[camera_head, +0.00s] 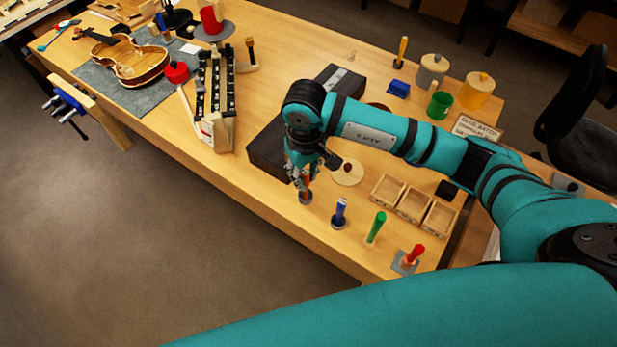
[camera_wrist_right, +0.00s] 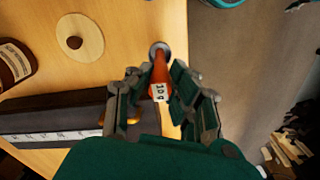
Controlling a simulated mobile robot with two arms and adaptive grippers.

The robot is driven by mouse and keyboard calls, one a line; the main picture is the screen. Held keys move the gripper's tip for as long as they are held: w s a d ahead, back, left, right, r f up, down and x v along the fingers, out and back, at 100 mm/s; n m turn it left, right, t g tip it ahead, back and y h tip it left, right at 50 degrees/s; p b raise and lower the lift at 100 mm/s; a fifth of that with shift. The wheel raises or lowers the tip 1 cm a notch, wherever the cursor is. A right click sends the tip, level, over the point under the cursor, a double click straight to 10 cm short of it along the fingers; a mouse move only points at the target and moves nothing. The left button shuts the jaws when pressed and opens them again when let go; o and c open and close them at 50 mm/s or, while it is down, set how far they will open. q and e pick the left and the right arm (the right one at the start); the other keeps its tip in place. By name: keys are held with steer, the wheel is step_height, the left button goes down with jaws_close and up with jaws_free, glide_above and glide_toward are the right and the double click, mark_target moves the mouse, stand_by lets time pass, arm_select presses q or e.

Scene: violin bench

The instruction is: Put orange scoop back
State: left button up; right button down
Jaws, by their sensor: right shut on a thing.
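My right gripper (camera_head: 302,180) is shut on the orange scoop (camera_head: 306,186), low over the front edge of the bench. In the right wrist view the orange scoop (camera_wrist_right: 160,70) lies between the fingers (camera_wrist_right: 158,95), with a white label on its handle and a round grey end at the bench top. I cannot tell whether that end touches the bench. A blue-handled scoop (camera_head: 340,208), a green-handled one (camera_head: 378,224) and a red-handled one (camera_head: 415,251) stand in a row to its right. My left gripper is out of view.
Wooden trays (camera_head: 413,204) and a pale round disc (camera_head: 347,173) lie behind the row. A dark case (camera_head: 268,150) is left of my gripper. A green cup (camera_head: 440,104) and lidded jars (camera_head: 477,90) stand farther back. A violin (camera_head: 138,62) lies at the far left.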

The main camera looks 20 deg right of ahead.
mark_target(308, 195)
steer(key=f+p, duration=0.2)
steer(key=f, duration=0.1)
steer(key=shift+s+d, duration=0.2)
steer(key=shift+d, duration=0.1)
steer(key=shift+w+f, duration=0.1)
steer(key=shift+f, duration=0.15)
steer(key=shift+f+b, duration=0.2)
steer(key=shift+b, duration=0.1)
steer(key=c, duration=1.2)
jaws_free()
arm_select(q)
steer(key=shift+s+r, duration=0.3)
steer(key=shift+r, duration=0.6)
arm_select(e)
steer(key=shift+r, duration=0.1)
